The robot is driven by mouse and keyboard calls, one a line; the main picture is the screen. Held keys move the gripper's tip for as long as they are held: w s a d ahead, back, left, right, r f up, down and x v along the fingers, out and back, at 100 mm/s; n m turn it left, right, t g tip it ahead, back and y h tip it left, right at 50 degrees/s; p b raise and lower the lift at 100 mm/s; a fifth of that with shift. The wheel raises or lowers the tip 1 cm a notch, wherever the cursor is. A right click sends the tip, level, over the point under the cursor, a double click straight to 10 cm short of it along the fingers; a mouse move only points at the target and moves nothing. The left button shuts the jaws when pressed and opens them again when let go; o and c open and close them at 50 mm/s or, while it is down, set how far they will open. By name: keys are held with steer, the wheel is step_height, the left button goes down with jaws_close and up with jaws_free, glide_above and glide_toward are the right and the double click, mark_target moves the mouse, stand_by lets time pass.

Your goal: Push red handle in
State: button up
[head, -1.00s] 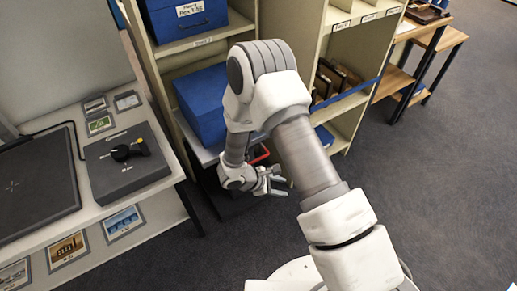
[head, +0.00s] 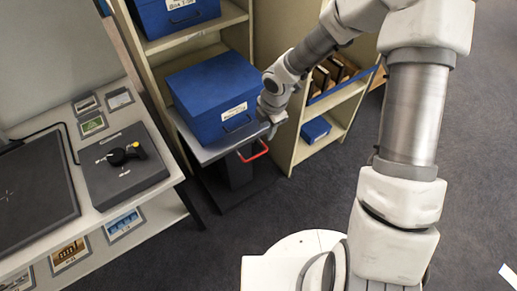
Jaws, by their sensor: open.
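The red handle (head: 253,151) sticks out from the front edge of a grey tray (head: 208,153) at the shelf unit. A large blue box (head: 205,105) with a white label stands on this tray. My gripper (head: 272,128) is just above and to the right of the red handle, beside the box's front right corner. The fingers are small and partly hidden by the wrist, and nothing shows between them. I cannot tell whether they touch the tray or the box.
A dark pedestal (head: 236,172) stands under the tray. A control box (head: 122,165) with a black knob and a yellow-tipped lever sits on the left table. Shelves (head: 340,95) with brown frames and a small blue box (head: 316,130) stand right. The floor in front is clear.

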mark_target(259, 155)
steer(key=w+f+b, duration=0.1)
steer(key=f+b, duration=0.1)
steer(key=f, duration=0.3)
steer(key=a+f+b, duration=0.1)
steer(key=f+b, duration=0.1)
steer(key=f, duration=0.4)
steer(key=w+a+f+b, duration=0.1)
steer(key=f+b, duration=0.1)
steer(key=f, duration=0.4)
steer(key=shift+w+b, duration=0.3)
steer(key=shift+w, duration=0.05)
steer(key=shift+d, duration=0.1)
steer(key=shift+c, duration=0.3)
jaws_close()
steer(key=shift+r, duration=0.1)
